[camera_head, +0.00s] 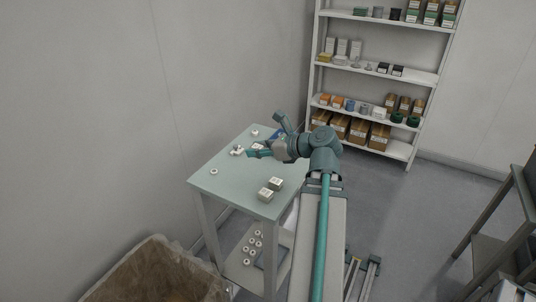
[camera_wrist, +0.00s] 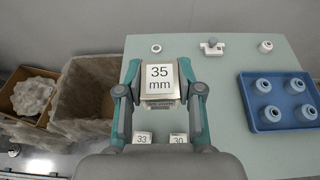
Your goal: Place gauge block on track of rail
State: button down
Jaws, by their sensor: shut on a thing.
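A light gauge block marked "35 mm" (camera_wrist: 160,75) is held between the two teal fingers of my gripper (camera_wrist: 160,98) in the wrist view, its labelled face towards the camera. In the head view my gripper (camera_head: 255,152) is over the far part of the table (camera_head: 222,178); the held block is too small to make out there. Two more blocks, marked 33 (camera_wrist: 143,138) and 30 (camera_wrist: 179,139), show below the gripper in the wrist view. A small grey-white fixture (camera_wrist: 212,47) stands on the table; I cannot tell whether it bears the rail track.
A blue tray (camera_wrist: 247,97) with several white-and-blue round parts is at the right. A white ring (camera_wrist: 156,48) and a round part (camera_wrist: 265,46) lie on the table. Open boxes (camera_wrist: 85,87) stand beside it. A stocked shelf (camera_head: 375,70) stands behind.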

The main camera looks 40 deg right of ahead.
jog(key=shift+w+d+p, duration=0.55)
jog(key=shift+p, duration=0.45)
send_over(262, 161)
jog(key=s+a, duration=0.3)
notch_tip(262, 161, down, 4)
jog(key=f, duration=0.1)
jog(key=w+d+f, duration=0.1)
jog(key=w+d+f+p, duration=0.1)
jog(key=f, duration=0.1)
jog(key=shift+w+d+f, duration=0.1)
jog(key=shift+w+d, duration=0.05)
jog(key=shift+w, duration=0.05)
jog(key=shift+w+d+f, duration=0.25)
jog(key=shift+f, duration=0.3)
jog(key=shift+w+d+f+p, duration=0.1)
jog(key=shift+f+p, duration=0.1)
jog(key=shift+f, duration=0.75)
jog(key=shift+w+d+f+p, duration=0.1)
jog(key=shift+f+p, duration=0.05)
jog(key=shift+f, duration=0.75)
jog(key=shift+f, duration=0.1)
jog(key=c, duration=1)
grip_release()
jog(key=shift+c, duration=0.2)
